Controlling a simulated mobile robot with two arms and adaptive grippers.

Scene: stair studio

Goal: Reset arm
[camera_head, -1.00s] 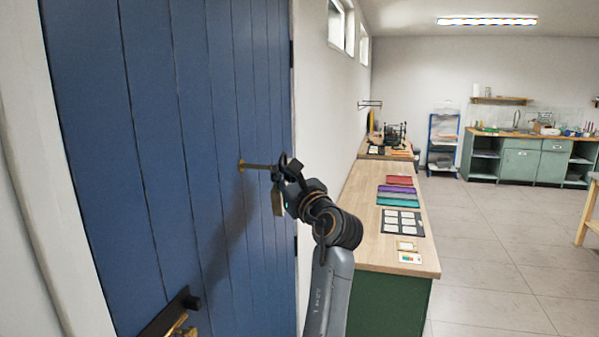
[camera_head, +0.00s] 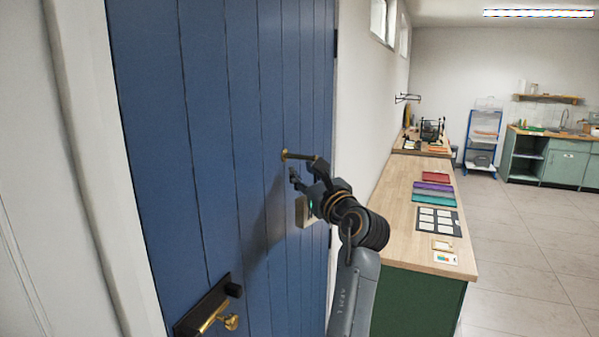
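A small brownish tag-like item (camera_head: 302,211) shows below the fingers, partly hidden by the gripper.
A dark plate with a brass door handle (camera_head: 213,311) is at the lower left. A wooden-topped green counter (camera_head: 407,250) with coloured folders and cards stands right of the arm. Open tiled floor (camera_head: 530,240) lies farther right, with green cabinets (camera_head: 567,165) behind.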

